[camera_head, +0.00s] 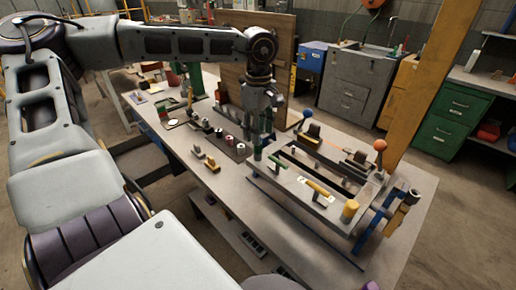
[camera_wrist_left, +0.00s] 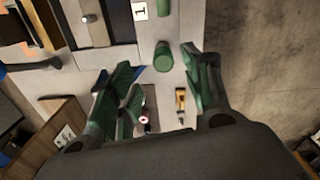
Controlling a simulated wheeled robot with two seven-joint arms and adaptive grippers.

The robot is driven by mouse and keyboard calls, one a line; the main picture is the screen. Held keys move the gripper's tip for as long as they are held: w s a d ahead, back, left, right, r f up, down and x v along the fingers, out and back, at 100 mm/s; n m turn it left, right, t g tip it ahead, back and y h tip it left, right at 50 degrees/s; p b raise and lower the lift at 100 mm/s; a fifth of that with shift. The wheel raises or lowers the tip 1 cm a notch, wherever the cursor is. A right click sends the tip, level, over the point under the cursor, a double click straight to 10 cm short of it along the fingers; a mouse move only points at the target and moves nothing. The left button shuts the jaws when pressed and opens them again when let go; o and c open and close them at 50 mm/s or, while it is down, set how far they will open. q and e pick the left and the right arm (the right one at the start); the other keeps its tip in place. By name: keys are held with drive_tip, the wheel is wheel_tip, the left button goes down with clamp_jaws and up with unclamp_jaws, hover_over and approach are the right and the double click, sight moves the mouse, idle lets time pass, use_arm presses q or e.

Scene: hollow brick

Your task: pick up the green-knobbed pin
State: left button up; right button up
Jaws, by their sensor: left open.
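The green-knobbed pin (camera_wrist_left: 163,56) shows in the left wrist view as a green cylinder on the grey fixture plate, near a plate marked 1. It lies between the two spread fingertips of my left gripper (camera_wrist_left: 160,66) in that view. In the head view, the green knob (camera_head: 257,154) shows just below my left gripper (camera_head: 262,136), at the left end of the fixture (camera_head: 327,212). My left gripper points down, open and empty. I cannot tell how far its fingertips are from the knob. The pin's shaft is hidden. My right gripper is not in view.
A yellow knob (camera_head: 350,210) stands at the fixture's front right corner. Red-orange (camera_head: 380,145) and blue ball knobs rise at its back. A small yellow-and-black part (camera_head: 212,164) lies left of the fixture. A wooden panel (camera_head: 236,60) stands behind my arm. The bench front is mostly clear.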

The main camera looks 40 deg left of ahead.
sight(258, 151)
use_arm(q)
drive_tip(key=f, duration=0.3)
drive_tip(key=shift+s+d+f, duration=0.1)
drive_tip(key=shift+s+f, duration=0.1)
drive_tip(key=shift+s, duration=0.05)
drive_tip(key=shift+f, duration=0.8)
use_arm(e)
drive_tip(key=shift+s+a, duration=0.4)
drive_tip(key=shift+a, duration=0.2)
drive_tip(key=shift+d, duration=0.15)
